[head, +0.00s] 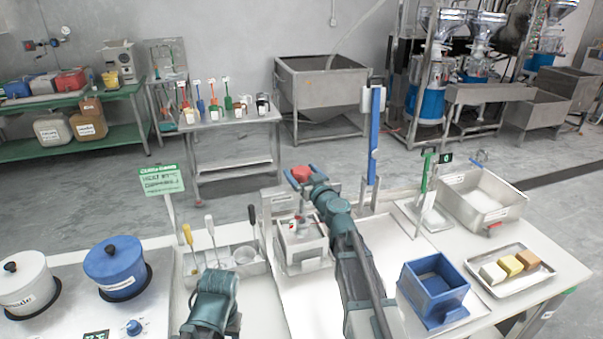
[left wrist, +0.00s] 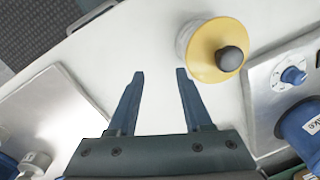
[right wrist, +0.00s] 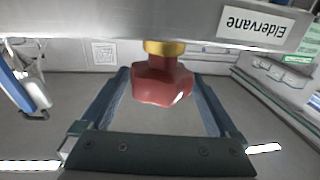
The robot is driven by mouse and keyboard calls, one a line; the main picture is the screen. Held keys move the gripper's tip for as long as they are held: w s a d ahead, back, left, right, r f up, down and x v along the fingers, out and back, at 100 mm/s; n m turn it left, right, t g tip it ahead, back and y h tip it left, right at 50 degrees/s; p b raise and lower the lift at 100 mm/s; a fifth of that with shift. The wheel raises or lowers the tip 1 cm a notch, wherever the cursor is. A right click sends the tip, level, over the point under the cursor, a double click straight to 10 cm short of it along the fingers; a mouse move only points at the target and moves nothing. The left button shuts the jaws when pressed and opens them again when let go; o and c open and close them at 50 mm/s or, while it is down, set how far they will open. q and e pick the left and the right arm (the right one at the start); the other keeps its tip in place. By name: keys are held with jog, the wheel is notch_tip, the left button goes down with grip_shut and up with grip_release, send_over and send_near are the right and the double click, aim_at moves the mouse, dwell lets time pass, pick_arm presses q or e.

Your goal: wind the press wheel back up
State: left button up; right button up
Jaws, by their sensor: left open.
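The press (head: 303,245) is a steel frame near the middle of the table, partly hidden by my right arm. A red wheel (head: 301,174) shows at its top. In the right wrist view, the red lobed wheel (right wrist: 163,82) hangs below a gold collar under a steel bar labelled "Eldervane". My right gripper (right wrist: 162,78) is open, with one finger on each side of the wheel and visible gaps between. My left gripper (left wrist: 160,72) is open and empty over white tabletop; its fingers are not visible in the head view.
A yellow-lidded jar (left wrist: 212,52) with a black knob stands close right of my left fingers. A blue box (head: 433,287) and a tray (head: 500,292) with small blocks sit at right. A blue post (head: 375,135) rises beside the press. Pots (head: 117,268) stand at left.

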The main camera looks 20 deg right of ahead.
jog(key=c, duration=1)
jog(key=shift+y, duration=0.3)
jog(key=shift+c, duration=0.2)
jog(key=shift+d+n, duration=0.1)
jog(key=shift+n, duration=0.2)
jog(key=shift+w+n+g+y, duration=0.1)
jog(key=shift+n+g+y, duration=0.2)
jog(key=shift+n+y, duration=0.55)
jog(key=n+g+y, duration=0.1)
jog(key=y, duration=0.1)
jog(key=n+g+y, duration=0.1)
jog(key=n+y, duration=0.1)
jog(key=y, duration=0.1)
jog(key=shift+w+d, duration=0.1)
jog(key=shift+w, duration=0.05)
jog(key=n+g+y, duration=0.3)
jog(key=y, duration=0.1)
jog(key=shift+g, duration=0.4)
jog(key=shift+s+n+g+y, duration=0.2)
jog(key=shift+n+g+y, duration=0.65)
jog(key=shift+n+g, duration=0.5)
jog(key=shift+a+g, duration=0.2)
jog(key=shift+g, duration=0.25)
